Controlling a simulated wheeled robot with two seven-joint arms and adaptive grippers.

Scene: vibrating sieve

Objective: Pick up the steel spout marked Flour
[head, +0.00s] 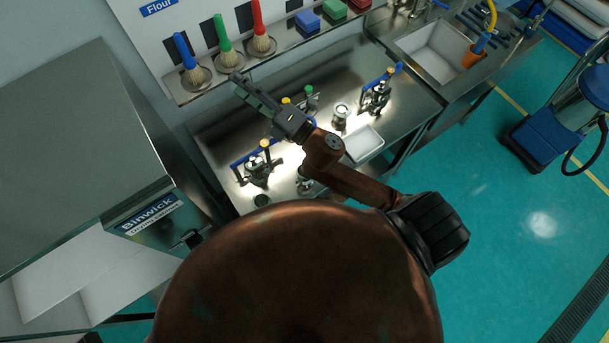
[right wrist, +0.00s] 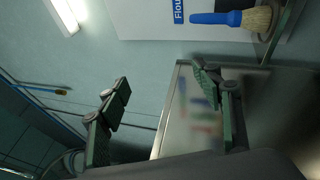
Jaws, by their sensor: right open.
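No piece in view carries a readable Flour mark, so I cannot tell which one is the steel spout. A small round steel piece (head: 341,112) stands on the steel bench (head: 405,115) in the head view, right of my right forearm. The blue Flour sign (head: 158,7) is on the back panel and also shows in the right wrist view (right wrist: 179,11). My right gripper (head: 241,84) is open and empty, over the back of the bench near the brushes. Its two fingers stand apart in the right wrist view (right wrist: 165,85). My left gripper is out of view.
Blue (head: 185,52), green (head: 222,35) and red (head: 258,22) brushes stand along the back. Blue-handled clamp fittings (head: 258,168) (head: 378,92) and a pale tray (head: 364,143) are on the bench. A Binwick cabinet (head: 80,130) stands left; a sink (head: 440,50) is right.

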